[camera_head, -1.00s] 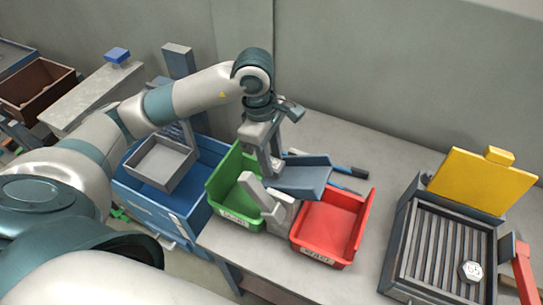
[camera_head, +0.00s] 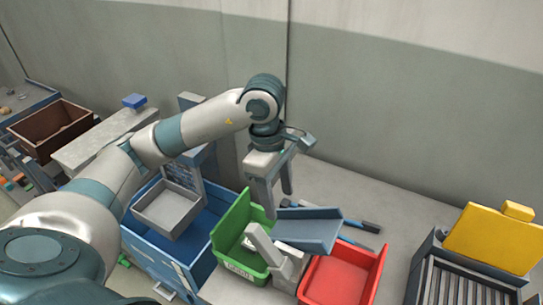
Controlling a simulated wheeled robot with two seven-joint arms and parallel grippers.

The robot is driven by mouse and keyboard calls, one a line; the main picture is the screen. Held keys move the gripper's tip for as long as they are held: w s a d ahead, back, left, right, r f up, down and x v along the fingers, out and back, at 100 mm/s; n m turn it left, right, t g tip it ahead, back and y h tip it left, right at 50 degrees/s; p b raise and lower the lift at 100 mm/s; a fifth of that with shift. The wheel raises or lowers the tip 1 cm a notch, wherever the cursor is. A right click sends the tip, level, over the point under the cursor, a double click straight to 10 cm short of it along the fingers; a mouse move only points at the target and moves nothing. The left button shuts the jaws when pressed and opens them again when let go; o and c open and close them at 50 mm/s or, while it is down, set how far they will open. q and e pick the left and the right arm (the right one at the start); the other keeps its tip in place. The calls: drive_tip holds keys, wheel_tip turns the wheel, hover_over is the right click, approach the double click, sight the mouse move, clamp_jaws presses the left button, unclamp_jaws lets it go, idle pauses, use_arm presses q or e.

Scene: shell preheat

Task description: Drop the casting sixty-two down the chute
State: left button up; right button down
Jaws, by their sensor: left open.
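The chute, a blue-grey sloped tray (camera_head: 308,230), sits on a light grey stand (camera_head: 272,252) between the green bin (camera_head: 232,225) and the red bin (camera_head: 338,280). My left gripper (camera_head: 279,201) is above and just behind the chute's left end, pointing down. Its two fingers are apart with nothing visible between them. A small pale thing (camera_head: 249,243) shows inside the green bin beside the stand; I cannot read a number on it or tell if it is the casting. My right gripper is out of view.
A blue crate with a grey tray (camera_head: 168,211) stands left of the green bin. A slatted grate (camera_head: 458,285) with a raised yellow lid (camera_head: 490,238) is at the right. Dark-handled tools (camera_head: 360,226) lie behind the chute. A brown box (camera_head: 50,128) is far left.

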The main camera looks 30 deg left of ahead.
use_arm(q)
wheel_tip(320, 180, up, 12)
drive_tip(key=a+b, duration=0.2)
drive_tip(key=shift+r+b, duration=0.15)
drive_tip(key=shift+b, duration=0.15)
drive_tip(key=shift+s, duration=0.1)
idle(1.7)
